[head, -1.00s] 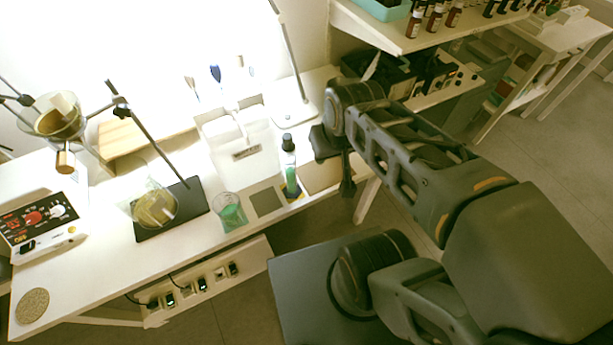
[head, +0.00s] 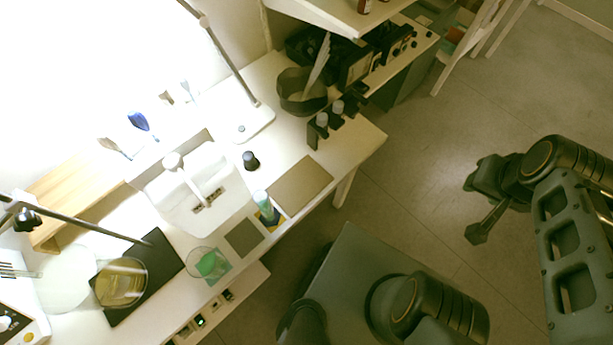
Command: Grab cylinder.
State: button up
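A slim clear cylinder with green liquid (head: 264,206) stands upright near the front edge of the white table, on a small blue and yellow pad. My gripper (head: 472,209) is far to the right, over the floor, well apart from the cylinder. Its two dark fingers are spread, with nothing visible between them.
A beaker of green liquid (head: 208,264) stands left of the cylinder. A flask of yellow liquid (head: 121,283) is beside a slanted stand rod.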

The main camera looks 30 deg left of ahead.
aim_at(269, 216)
jog(key=z, duration=0.35)
jog(key=k, duration=1.05)
jog(key=u, duration=2.05)
